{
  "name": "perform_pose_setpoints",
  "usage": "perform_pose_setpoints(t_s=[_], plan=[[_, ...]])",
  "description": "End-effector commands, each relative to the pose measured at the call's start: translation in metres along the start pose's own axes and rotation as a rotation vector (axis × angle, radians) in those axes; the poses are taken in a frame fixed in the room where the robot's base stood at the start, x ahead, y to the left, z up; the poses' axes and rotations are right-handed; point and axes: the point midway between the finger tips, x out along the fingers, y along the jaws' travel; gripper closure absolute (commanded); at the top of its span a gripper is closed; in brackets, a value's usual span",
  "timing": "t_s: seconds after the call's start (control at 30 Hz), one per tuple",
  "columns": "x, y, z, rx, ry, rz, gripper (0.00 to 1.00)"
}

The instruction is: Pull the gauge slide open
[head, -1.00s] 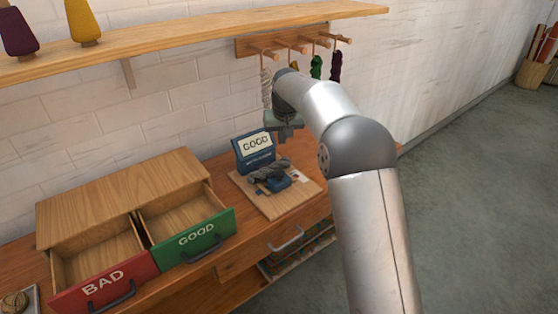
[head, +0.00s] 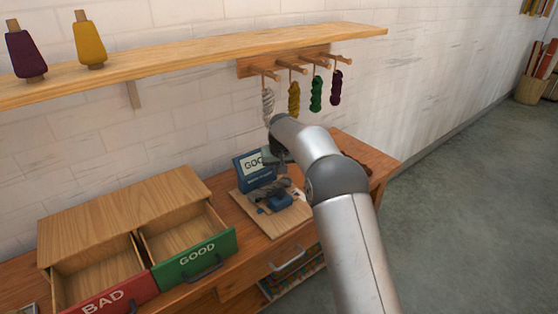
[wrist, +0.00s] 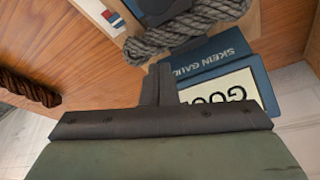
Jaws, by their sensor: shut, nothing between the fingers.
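The blue skein gauge (head: 256,172) stands on a wooden board on the bench, its sign reading GOOD, partly covered by my arm in the head view. Its sign also shows in the wrist view (wrist: 225,100). A grey twisted skein (head: 268,190) lies across the gauge's lower front; it crosses the top of the wrist view (wrist: 185,33). The blue slide part (head: 280,203) is at the front of the gauge, below the skein. My gripper (wrist: 157,84) is shut and empty, above the gauge close to the skein. I cannot tell whether it touches anything.
Open drawers marked BAD (head: 108,300) and GOOD (head: 196,257) stand at left. Skeins hang on a peg rack (head: 290,64) above. A dark brown skein (wrist: 28,88) lies on the bench beside the gauge. A drawer handle (head: 287,258) sits below the bench's front edge.

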Motion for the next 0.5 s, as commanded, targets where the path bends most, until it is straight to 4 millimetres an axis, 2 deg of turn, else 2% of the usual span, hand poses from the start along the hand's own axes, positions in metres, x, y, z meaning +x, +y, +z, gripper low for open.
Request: perform_pose_setpoints(t_s=[0.13, 0.2, 0.5], plan=[[0.025, 0.000, 0.001, 0.000, -0.002, 0.000, 1.00], [0.019, 0.000, 0.009, 0.000, -0.001, 0.000, 1.00], [0.015, 0.000, 0.035, 0.000, 0.000, 0.000, 1.00]])
